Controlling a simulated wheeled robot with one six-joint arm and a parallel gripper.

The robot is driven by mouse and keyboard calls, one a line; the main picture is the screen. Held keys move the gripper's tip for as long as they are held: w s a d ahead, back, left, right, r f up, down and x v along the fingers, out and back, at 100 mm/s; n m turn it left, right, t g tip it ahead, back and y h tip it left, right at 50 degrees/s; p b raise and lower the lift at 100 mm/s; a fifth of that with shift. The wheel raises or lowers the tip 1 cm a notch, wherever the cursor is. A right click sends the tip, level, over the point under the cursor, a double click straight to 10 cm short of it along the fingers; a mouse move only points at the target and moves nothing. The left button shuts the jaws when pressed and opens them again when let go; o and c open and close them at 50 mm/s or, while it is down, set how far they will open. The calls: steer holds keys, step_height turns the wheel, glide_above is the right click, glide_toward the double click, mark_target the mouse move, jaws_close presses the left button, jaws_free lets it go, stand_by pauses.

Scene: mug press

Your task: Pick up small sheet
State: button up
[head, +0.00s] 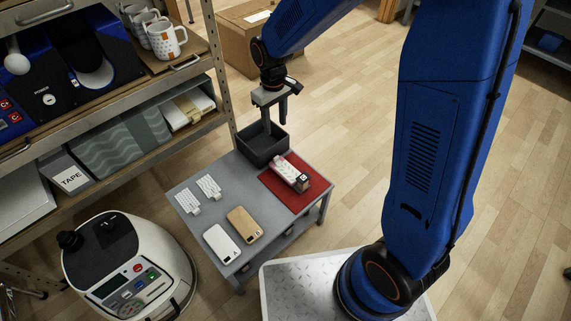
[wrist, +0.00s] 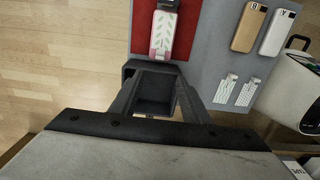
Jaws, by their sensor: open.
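Two small white printed sheets lie side by side on the left part of the grey table (head: 237,196). The left sheet (head: 188,201) and the right sheet (head: 209,187) each have a small tab at the near end. In the wrist view they lie at the right, one sheet (wrist: 225,89) beside the other (wrist: 248,91). My gripper (head: 275,112) is open and empty, pointing down above the dark open bin (head: 264,145) at the table's back corner. In the wrist view the bin (wrist: 155,107) shows between the fingers. The sheets are well apart from my gripper.
A red mat (head: 315,181) on the table's right bears a white patterned item (head: 290,171) with a dark end. A white case (head: 222,243) and a tan case (head: 245,224) lie at the front. A white machine (head: 128,266) stands left, beside shelves with mugs (head: 166,39).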

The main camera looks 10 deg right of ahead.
mark_target(277, 158)
step_height(277, 158, down, 17)
steer(key=shift+s+f, duration=0.1)
stand_by(0.8)
steer(key=shift+c, duration=0.3)
jaws_close()
